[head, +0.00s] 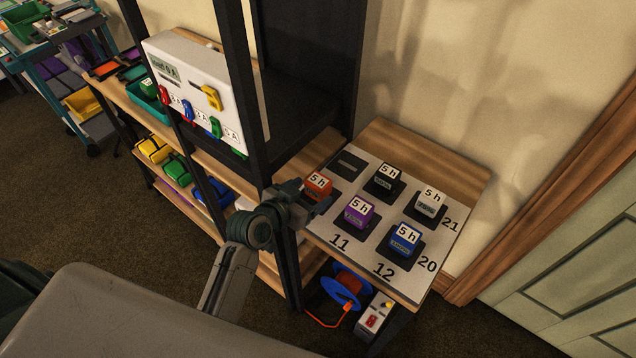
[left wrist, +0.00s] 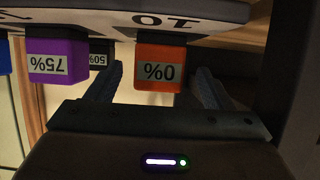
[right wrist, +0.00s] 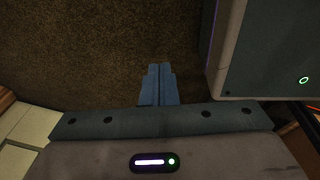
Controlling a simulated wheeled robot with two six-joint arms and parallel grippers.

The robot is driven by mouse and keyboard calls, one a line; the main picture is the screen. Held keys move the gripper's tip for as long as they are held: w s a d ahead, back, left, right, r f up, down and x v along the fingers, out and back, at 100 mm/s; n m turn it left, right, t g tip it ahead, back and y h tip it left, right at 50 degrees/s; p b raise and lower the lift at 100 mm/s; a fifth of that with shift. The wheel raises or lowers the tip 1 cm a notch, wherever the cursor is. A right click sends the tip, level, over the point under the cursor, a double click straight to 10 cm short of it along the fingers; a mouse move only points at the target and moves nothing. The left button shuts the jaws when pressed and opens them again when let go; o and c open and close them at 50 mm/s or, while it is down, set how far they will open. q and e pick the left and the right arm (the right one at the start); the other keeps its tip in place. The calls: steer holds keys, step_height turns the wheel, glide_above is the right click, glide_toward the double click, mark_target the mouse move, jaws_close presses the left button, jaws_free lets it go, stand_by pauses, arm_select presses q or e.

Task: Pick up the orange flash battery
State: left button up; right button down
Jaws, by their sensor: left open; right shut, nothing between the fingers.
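The orange flash battery (head: 318,186) sits on the left side of a white numbered board (head: 338,224), with "5 h" on its top. In the left wrist view, which shows the scene upside down, the orange battery (left wrist: 159,72) bears a "0%" label. My left gripper (head: 314,200) is open at the battery. In its wrist view the fingers (left wrist: 160,82) stand on either side of the battery, with a gap on both sides. My right gripper (right wrist: 157,75) is shut and empty over brown carpet. The gripper partly hides the battery's lower part in the head view.
Purple (head: 358,212), blue (head: 404,239), black (head: 387,181) and white (head: 430,204) batteries stand on the board. A dark shelf post (head: 287,260) is close to my left gripper. A blue cable reel (head: 341,288) lies below the board.

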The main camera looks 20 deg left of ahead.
mark_target(322, 183)
arm_select(q)
steer(key=shift+w+d+r, duration=0.1)
steer(key=shift+w+d, duration=0.05)
steer(key=shift+w, duration=0.1)
steer(key=p+x, duration=0.1)
steer(key=x, duration=0.3)
steer(key=shift+w+d, duration=0.1)
steer(key=shift+w, duration=0.2)
steer(key=shift+w+d+f+p, duration=0.1)
steer(key=shift+w+f+p, duration=0.15)
steer(key=shift+w+p, duration=0.05)
steer(key=shift+c, duration=1.3)
steer(key=c, duration=1)
arm_select(e)
steer(key=shift+s+a+r, duration=0.15)
steer(key=shift+s+r, duration=0.6)
steer(key=shift+s, duration=0.05)
arm_select(q)
steer(key=shift+r, duration=0.15)
arm_select(e)
steer(key=shift+r, duration=0.1)
